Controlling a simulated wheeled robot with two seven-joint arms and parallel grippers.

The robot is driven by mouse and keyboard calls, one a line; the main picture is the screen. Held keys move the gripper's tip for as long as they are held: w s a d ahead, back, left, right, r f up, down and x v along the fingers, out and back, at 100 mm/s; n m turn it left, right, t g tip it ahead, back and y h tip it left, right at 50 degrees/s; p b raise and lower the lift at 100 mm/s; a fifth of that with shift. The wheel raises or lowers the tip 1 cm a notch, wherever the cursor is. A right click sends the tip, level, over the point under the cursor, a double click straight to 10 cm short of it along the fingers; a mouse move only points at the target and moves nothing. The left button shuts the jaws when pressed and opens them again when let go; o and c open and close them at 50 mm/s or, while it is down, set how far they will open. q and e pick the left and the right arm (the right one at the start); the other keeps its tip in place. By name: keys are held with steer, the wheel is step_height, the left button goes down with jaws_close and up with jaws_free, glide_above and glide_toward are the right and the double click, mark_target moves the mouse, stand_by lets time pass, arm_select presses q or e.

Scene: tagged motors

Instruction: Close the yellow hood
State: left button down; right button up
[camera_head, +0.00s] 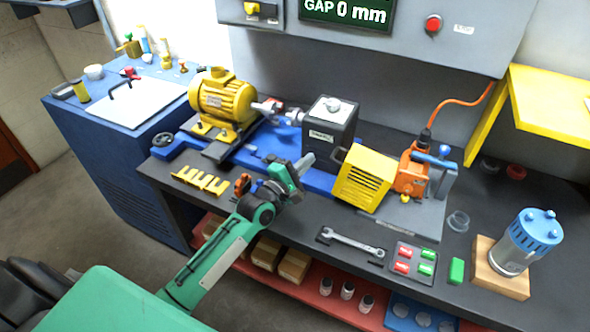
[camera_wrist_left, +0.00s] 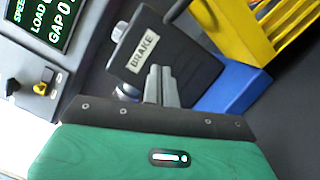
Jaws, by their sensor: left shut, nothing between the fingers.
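The yellow hood (camera_head: 365,180), a slatted box shape, sits tilted on the bench between the black brake box (camera_head: 328,128) and the orange unit. In the left wrist view, yellow bars, likely the hood (camera_wrist_left: 272,30), show at the upper right, beside the box marked BRAKE (camera_wrist_left: 150,50). My left gripper (camera_head: 306,161) is shut and empty, in front of the brake box and left of the hood, apart from the hood. Its closed fingertips (camera_wrist_left: 160,84) point at the brake box in the wrist view. My right gripper is in neither view.
A yellow motor (camera_head: 222,98) stands on the blue base, with an exposed coupling (camera_head: 275,110) towards the brake box. An orange unit (camera_head: 411,172) with a cable stands right of the hood. A wrench (camera_head: 352,243) and a button tray (camera_head: 412,264) lie in front.

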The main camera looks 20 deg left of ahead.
arm_select(q)
steer(key=d, duration=0.1)
steer(key=d+r+p, duration=0.1)
steer(key=d+p, duration=0.1)
steer(key=shift+w+d+r, duration=0.2)
steer(key=shift+d+r, duration=0.1)
steer(key=shift+d, duration=0.1)
steer(key=shift+r, duration=0.1)
